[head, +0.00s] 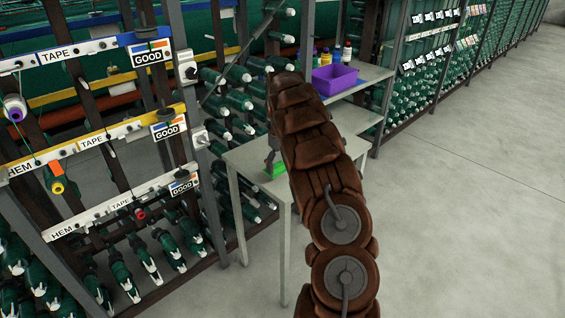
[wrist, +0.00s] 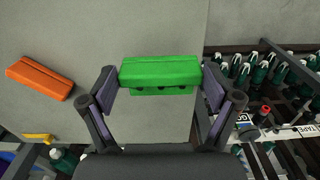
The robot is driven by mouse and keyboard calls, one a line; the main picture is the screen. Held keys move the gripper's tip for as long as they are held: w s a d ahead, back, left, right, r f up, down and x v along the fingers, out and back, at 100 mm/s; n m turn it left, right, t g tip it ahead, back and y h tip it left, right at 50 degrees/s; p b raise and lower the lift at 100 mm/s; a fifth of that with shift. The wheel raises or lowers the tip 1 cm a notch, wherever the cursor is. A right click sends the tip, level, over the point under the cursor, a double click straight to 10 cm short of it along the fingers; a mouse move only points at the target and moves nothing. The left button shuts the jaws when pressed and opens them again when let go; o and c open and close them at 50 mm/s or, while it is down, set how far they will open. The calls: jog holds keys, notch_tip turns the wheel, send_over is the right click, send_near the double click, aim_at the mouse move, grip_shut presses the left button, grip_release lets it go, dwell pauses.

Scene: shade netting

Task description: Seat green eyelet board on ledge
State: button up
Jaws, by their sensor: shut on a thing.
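The green eyelet board (wrist: 160,72) is a bright green bar in the wrist view, with a row of dark holes along its near side. My gripper (wrist: 160,85) has one finger at each end of it and is shut on it. Grey table top (wrist: 120,30) lies beneath; I cannot tell whether the board touches it. In the head view the green board (head: 275,168) shows small over the table (head: 248,154), beside my brown arm, which hides part of the table. I cannot pick out the ledge for certain.
An orange block (wrist: 40,77) lies on the table, left of my gripper in the wrist view. A purple bin (head: 333,80) and several bottles stand on a shelf behind. Racks of green spools (head: 220,100) line the left. The floor (head: 470,200) at right is clear.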

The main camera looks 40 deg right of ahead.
jog(key=s+a+r+b, duration=0.1)
jog(key=s+a+b, duration=0.1)
jog(key=s+a, duration=0.4)
jog(key=a, duration=0.4)
jog(key=shift+s+a, duration=0.2)
jog(key=shift+a, duration=0.05)
jog(key=shift+r, duration=0.1)
jog(key=w+a+p, duration=0.2)
jog(key=w+a, duration=0.1)
jog(key=a, duration=1.2)
jog(key=w+a+r+p, duration=0.1)
jog(key=w+a+p, duration=0.2)
jog(key=a, duration=1.2)
jog(key=shift+w+a+n+p, duration=0.15)
jog(key=shift+w+n+p, duration=0.2)
jog(key=shift+w, duration=0.1)
